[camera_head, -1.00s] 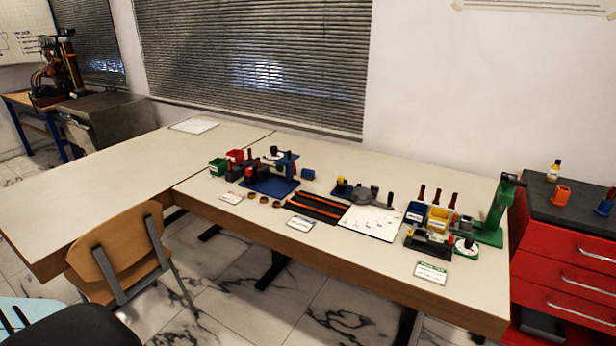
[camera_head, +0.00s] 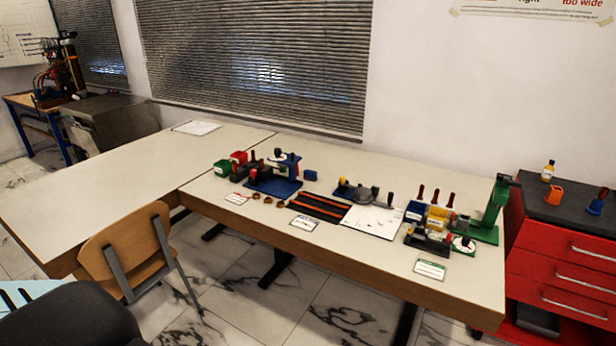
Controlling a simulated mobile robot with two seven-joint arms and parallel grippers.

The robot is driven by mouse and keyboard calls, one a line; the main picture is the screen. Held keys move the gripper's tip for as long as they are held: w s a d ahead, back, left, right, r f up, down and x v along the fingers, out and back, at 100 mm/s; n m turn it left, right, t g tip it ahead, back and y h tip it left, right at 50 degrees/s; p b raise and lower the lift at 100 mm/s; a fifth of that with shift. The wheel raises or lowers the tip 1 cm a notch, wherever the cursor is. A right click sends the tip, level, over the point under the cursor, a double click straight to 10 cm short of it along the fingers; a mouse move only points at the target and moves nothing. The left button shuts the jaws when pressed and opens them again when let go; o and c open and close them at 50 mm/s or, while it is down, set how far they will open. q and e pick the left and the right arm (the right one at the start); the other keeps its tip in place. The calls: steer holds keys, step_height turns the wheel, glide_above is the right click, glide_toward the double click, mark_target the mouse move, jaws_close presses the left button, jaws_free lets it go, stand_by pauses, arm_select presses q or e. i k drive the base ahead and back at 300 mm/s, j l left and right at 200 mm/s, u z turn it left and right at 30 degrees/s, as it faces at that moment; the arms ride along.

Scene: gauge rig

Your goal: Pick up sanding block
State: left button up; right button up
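I cannot pick out the sanding block for certain. A small plain blue block (camera_head: 310,175) lies on the long table (camera_head: 370,267), right of a blue-based rig (camera_head: 273,185). It is too small to tell whether it is the sanding block. Neither of my grippers is in view.
The table also holds a black mat with orange strips (camera_head: 319,207), a white sheet (camera_head: 372,222), yellow and blue bins, and a green stand (camera_head: 492,213). A wooden chair (camera_head: 125,245) stands at the front left. A red drawer cabinet (camera_head: 560,262) is at right. The table's left part is mostly clear.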

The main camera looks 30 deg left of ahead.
mark_target(310, 175)
steer(key=i+j+z, duration=0.1)
steer(key=i+j, duration=0.2)
steer(key=i+j+z, duration=0.1)
steer(key=i+j, duration=0.2)
steer(key=j, duration=0.25)
steer(key=i+j+z, duration=0.1)
steer(key=i+j, duration=0.2)
steer(key=j, duration=0.2)
